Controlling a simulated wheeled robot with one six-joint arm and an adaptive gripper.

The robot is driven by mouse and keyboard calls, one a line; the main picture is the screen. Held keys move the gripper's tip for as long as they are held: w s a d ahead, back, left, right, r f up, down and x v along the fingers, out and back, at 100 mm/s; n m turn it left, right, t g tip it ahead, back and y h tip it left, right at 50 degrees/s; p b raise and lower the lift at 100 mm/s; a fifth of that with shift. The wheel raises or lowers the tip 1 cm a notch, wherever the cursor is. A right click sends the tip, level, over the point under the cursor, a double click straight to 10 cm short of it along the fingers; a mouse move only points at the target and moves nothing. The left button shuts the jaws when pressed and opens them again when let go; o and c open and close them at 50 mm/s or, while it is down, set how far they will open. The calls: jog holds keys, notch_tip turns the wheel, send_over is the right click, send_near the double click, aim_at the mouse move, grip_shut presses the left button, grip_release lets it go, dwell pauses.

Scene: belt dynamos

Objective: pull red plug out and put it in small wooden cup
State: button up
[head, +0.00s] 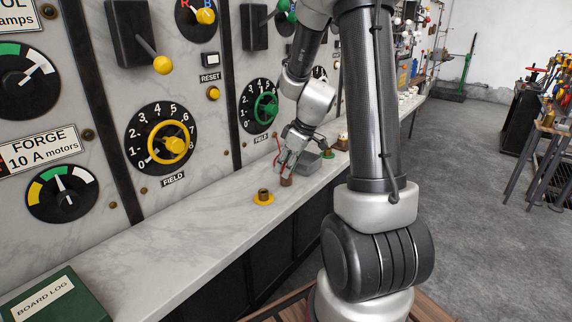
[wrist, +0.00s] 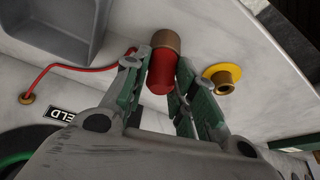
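The red plug (wrist: 161,76) stands between the two fingers of my gripper (wrist: 163,72) in the wrist view, its far end at a brown cylinder (wrist: 166,39). The fingers are close on both sides of the red part; whether both press on it cannot be told. In the head view my gripper (head: 286,168) is low over the stone shelf, right above the brown cylinder (head: 287,181). I cannot tell whether this cylinder is the plug's socket or the small wooden cup. The plug itself is mostly hidden by the fingers in the head view.
A yellow-based brass socket (head: 263,198) stands beside my gripper. A green-based one (head: 328,154) is farther along the marble shelf (head: 190,240). A grey tray (wrist: 55,30) lies near. A red cord (wrist: 75,68) runs from the panel toward the plug. The near shelf is mostly clear.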

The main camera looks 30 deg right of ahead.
jog(key=o, duration=0.4)
jog(key=shift+c, duration=0.2)
jog(key=v, duration=1.2)
